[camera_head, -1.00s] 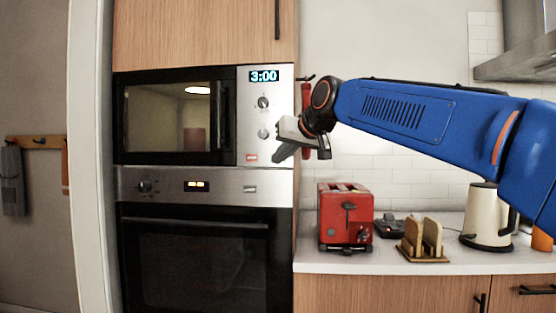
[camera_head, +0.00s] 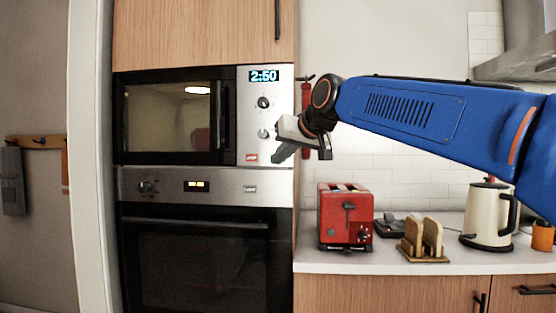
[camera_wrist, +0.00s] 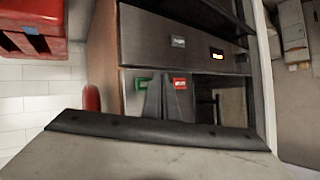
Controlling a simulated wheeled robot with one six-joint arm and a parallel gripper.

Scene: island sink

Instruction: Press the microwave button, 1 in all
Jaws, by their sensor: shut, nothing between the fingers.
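The microwave (camera_head: 165,118) is built in above an oven, and its door is closed. Its panel has a lit display (camera_head: 264,76) reading 2:50, two knobs and a red button (camera_head: 251,157) at the lower left. The red button also shows in the wrist view (camera_wrist: 180,83), with a green button (camera_wrist: 142,84) beside it. The green button is hidden behind my gripper in the head view. My gripper (camera_head: 277,156) is shut and empty, in front of the panel's lower right. In the wrist view its fingers (camera_wrist: 162,98) appear between the two buttons; I cannot tell whether they touch the panel.
The oven (camera_head: 200,255) is below the microwave. A red toaster (camera_head: 345,217), a toast rack (camera_head: 424,238) and a cream kettle (camera_head: 487,215) stand on the white counter (camera_head: 385,263) at right. A red object (camera_head: 306,95) hangs on the wall behind my gripper.

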